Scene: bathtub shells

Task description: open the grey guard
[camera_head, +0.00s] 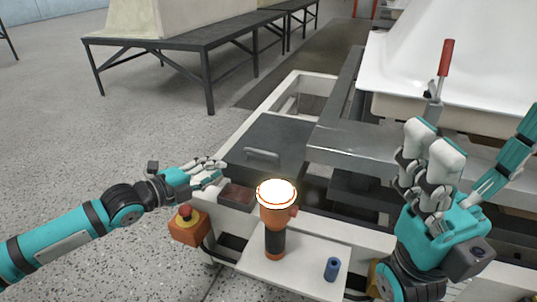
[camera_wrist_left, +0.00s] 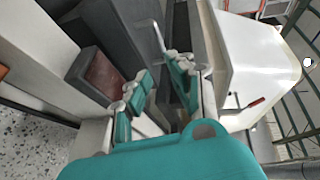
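The grey guard (camera_head: 285,135) is a dark grey flat cover with a light bar handle (camera_head: 262,154), lying on the pale machine frame. It appears closed. My left gripper (camera_head: 212,172) is just left of the guard's near left corner, pointing right, and is apart from the handle. In the left wrist view its two teal fingers (camera_wrist_left: 160,88) are spread with nothing between them. The guard (camera_wrist_left: 122,35) and its handle (camera_wrist_left: 159,38) show beyond the fingertips there. My right gripper (camera_head: 428,165) is raised at the right; its finger opening is not clear.
A lit orange lamp or torch (camera_head: 275,220) and a blue cylinder (camera_head: 332,269) stand on the white shelf (camera_head: 290,262). An orange box with a red button (camera_head: 187,222) is below my left wrist. A red-handled lever (camera_head: 445,62) rises beside the white shell (camera_head: 465,55). Floor at left is clear.

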